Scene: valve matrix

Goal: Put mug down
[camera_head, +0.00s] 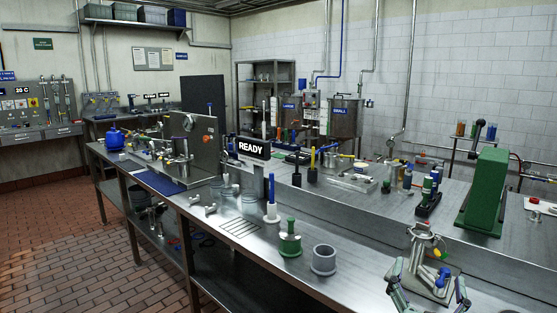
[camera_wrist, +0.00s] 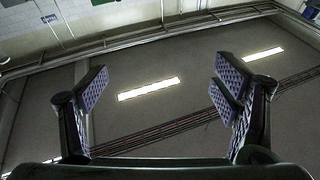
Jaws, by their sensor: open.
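My gripper (camera_head: 428,274) is at the bottom right of the head view, its two fingers spread wide. It also shows in the wrist view (camera_wrist: 163,88), open with nothing between the fingers and the ceiling behind them. A grey cup-like cylinder (camera_head: 323,260), perhaps the mug, stands upright on the steel bench (camera_head: 275,290), left of my gripper and apart from it. I see no handle on it, so I cannot tell for sure. A metal fixture with a blue handle (camera_head: 442,276) shows between the fingers in the head view; contact cannot be told.
A green-based weight-like piece (camera_head: 290,240) and a blue-and-white upright tool (camera_head: 271,205) stand left of the grey cylinder. A green press (camera_head: 485,190) stands at the right. A READY sign (camera_head: 254,148) rises mid-bench.

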